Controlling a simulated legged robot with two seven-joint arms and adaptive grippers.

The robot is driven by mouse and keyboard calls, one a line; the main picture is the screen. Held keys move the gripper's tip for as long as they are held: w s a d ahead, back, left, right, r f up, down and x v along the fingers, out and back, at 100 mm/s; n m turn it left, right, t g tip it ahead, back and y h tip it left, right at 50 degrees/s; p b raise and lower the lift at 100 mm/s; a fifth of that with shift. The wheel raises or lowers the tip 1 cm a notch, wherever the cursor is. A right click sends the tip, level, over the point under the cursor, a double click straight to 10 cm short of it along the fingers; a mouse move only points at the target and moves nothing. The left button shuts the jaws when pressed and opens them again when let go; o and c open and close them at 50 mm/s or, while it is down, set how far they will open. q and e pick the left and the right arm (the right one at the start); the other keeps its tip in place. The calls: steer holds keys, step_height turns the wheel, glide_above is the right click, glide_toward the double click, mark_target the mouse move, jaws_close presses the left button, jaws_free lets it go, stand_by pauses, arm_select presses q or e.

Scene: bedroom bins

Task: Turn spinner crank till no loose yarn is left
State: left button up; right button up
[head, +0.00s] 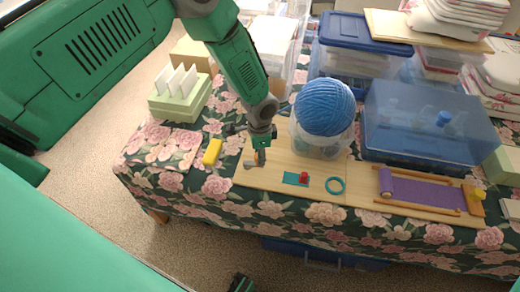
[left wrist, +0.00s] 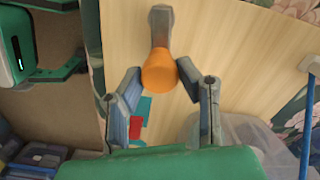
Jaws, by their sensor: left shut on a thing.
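The spinner crank has a grey arm (left wrist: 161,22) and an orange knob (left wrist: 158,72), seen in the left wrist view. In the head view the crank (head: 250,164) lies at the left end of the wooden board. My left gripper (head: 260,157) is shut on the orange knob, with a finger on either side. A big ball of blue yarn (head: 325,106) sits in a clear bowl (head: 320,146) right of my gripper. A strand of blue yarn (left wrist: 306,130) shows at the right of the wrist view. My right gripper (left wrist: 62,38) shows partly there, fingers apart and empty.
A yellow block (head: 212,152) lies left. Lidded bins (head: 425,125) stand behind.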

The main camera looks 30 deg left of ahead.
arm_select(q)
steer(key=m, duration=0.1)
steer(key=s+m, duration=0.1)
steer(key=m, duration=0.1)
steer(key=m+p, duration=0.1)
steer(key=shift+s+r+m, duration=0.1)
steer(key=shift+s+m, duration=0.15)
steer(key=shift+m, duration=0.05)
steer(key=shift+s+a+m+p, duration=0.1)
steer(key=shift+s+m+p, duration=0.2)
steer(key=shift+m, duration=0.5)
steer(key=shift+s+m+p, duration=0.15)
steer(key=shift+s+m, duration=0.1)
steer(key=shift+m, duration=0.55)
steer(key=o, duration=1.1)
steer(key=shift+o, duration=0.2)
